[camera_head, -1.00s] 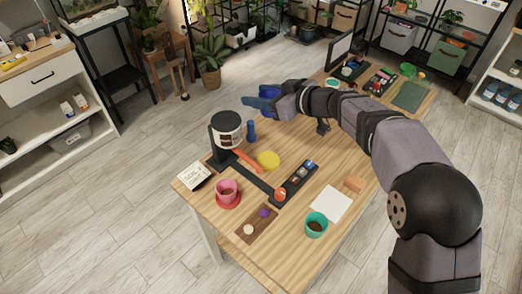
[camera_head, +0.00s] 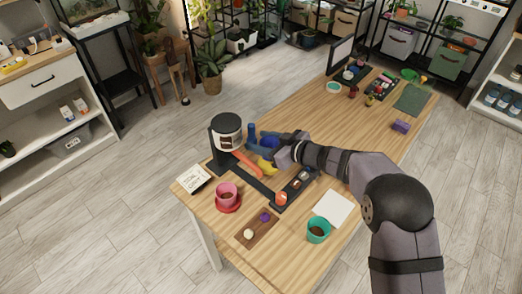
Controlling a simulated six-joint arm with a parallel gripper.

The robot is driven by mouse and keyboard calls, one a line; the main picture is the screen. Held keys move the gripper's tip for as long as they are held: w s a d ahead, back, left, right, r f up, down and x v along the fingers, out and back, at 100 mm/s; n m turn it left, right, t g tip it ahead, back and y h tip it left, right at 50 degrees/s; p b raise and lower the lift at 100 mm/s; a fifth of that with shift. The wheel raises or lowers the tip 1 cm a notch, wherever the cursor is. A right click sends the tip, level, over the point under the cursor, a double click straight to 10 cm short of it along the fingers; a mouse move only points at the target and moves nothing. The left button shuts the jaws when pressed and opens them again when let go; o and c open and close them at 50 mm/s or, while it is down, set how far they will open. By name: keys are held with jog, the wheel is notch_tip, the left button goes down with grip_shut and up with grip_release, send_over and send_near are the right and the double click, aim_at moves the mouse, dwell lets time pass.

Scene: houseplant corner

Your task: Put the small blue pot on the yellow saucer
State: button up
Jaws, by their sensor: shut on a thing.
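The small blue pot (camera_head: 270,142) is held in my gripper (camera_head: 262,147), which is shut on it. My gripper reaches in from the right, and its fingers partly hide the pot. The yellow saucer (camera_head: 264,167) lies on the wooden table just below the gripper in the picture, partly covered by it. The pot appears above or just behind the saucer; I cannot tell whether they touch.
A dark blue bottle (camera_head: 251,131) stands close left of the gripper. A black stand with a white container (camera_head: 227,132) is further left. A pink pot (camera_head: 227,192), a teal pot (camera_head: 318,230) and a white sheet (camera_head: 333,207) are nearer the front.

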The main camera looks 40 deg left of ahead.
aim_at(261, 158)
jog(key=shift+f, duration=0.1)
jog(key=shift+f, duration=1.95)
jog(key=shift+f, duration=0.1)
jog(key=o, duration=1)
jog(key=shift+d, duration=0.1)
jog(key=b+v, duration=0.1)
jog(key=v, duration=1.1)
